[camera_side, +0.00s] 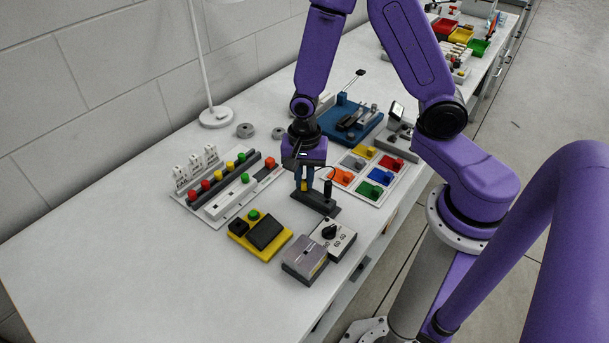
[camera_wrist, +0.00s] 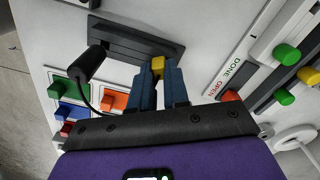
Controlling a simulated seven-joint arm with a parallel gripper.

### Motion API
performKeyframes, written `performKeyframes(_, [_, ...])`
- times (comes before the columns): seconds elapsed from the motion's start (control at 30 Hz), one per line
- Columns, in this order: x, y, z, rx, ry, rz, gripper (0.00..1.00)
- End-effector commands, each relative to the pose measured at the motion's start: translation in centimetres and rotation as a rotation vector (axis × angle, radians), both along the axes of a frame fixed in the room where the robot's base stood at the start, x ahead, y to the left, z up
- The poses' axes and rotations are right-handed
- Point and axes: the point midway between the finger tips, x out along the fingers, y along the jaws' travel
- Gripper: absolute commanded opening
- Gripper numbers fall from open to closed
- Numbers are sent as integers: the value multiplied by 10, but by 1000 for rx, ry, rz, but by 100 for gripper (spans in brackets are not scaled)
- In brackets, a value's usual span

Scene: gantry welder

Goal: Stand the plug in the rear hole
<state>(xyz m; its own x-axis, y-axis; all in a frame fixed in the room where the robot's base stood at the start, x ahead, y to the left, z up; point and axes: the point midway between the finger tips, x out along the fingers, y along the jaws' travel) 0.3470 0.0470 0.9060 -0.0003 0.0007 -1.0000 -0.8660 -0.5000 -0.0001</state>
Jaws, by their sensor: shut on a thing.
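A small yellow piece (camera_side: 304,186), seemingly the plug, is between the blue fingers of my gripper (camera_side: 304,187). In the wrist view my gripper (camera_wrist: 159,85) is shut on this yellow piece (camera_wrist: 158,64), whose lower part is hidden. It is at the rear end of a long dark grey block (camera_side: 321,206), which also shows in the wrist view (camera_wrist: 125,38). I cannot tell whether the piece is in a hole or just above the block. A black cylinder with a cable (camera_side: 327,187) is upright near the block's front end; it shows in the wrist view (camera_wrist: 91,63).
A tray of coloured blocks (camera_side: 352,200) lies close on the right. A panel with coloured buttons (camera_side: 225,208) is on the left. A yellow box (camera_side: 275,247) and a grey box with a knob (camera_side: 345,237) stand in front. The table's front left is clear.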

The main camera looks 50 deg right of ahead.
Motion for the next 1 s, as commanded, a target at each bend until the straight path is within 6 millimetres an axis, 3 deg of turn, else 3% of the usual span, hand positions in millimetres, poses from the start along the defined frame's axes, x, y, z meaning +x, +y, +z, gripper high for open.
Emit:
performKeyframes(0.27, [0,0,0,0,0,0,0])
performKeyframes(0.3, [0,0,0,0,0,0,22])
performKeyframes(0.37, [0,0,0,0,0,0,42])
performKeyframes(0.4, [0,0,0,0,0,0,45])
performKeyframes(0.77, [0,0,3,1,-1,0,45])
performKeyframes(1.0, [1,1,26,2,-6,2,45])
